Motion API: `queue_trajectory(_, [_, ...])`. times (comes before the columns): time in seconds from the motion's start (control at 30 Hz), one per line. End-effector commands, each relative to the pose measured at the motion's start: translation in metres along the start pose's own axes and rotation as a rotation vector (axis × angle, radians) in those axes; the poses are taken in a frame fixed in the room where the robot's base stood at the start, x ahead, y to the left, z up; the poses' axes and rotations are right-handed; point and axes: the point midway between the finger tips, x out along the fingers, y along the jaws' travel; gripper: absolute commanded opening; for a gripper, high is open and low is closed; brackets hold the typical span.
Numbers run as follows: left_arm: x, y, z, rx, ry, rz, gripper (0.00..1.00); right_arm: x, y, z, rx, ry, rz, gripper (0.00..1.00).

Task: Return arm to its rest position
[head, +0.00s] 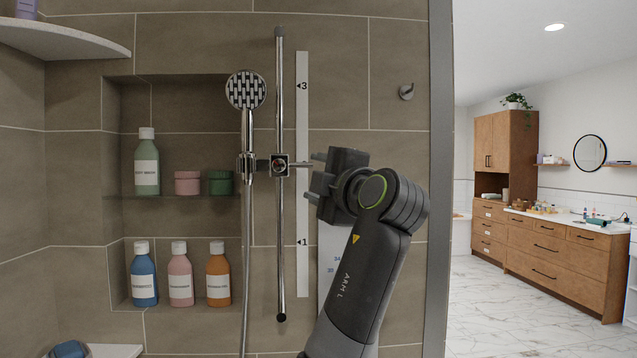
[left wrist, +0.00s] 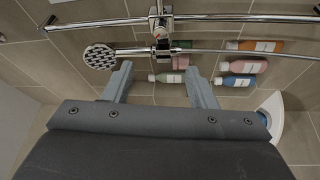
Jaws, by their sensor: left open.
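My left arm (head: 362,265), marked ARM L, reaches up in front of the tiled shower wall. Its gripper (head: 312,178) is open and points left toward the chrome slider (head: 279,165) on the vertical rail (head: 280,85). In the left wrist view, the two fingers (left wrist: 158,78) are spread with nothing held between them. The slider (left wrist: 160,27) shows beyond the fingertips there. The shower head (head: 246,90) hangs upright in its holder left of the rail and also shows in the left wrist view (left wrist: 100,57). My right gripper is not in view.
A numbered white strip (head: 303,100) runs beside the rail, and a hook (head: 406,91) is on the wall. A niche at left holds several bottles, including a blue one (head: 143,275), and two jars. A grey edge (head: 440,150) separates the shower from the open room with wooden cabinets (head: 550,250).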

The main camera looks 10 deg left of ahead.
Motion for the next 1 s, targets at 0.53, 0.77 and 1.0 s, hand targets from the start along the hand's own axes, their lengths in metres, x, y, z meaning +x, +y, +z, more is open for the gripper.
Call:
queue_trajectory(0.53, [0.024,-0.043,0.022,0.134,-0.039,-0.040,0.52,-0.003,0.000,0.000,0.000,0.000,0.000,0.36])
queue_trajectory(0.77, [0.076,-0.193,0.074,0.525,-0.204,-0.149,0.52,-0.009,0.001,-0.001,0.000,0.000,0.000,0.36])
queue_trajectory(1.0, [0.091,-0.376,0.097,0.873,-0.424,-0.257,0.52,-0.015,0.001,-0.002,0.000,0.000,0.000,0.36])
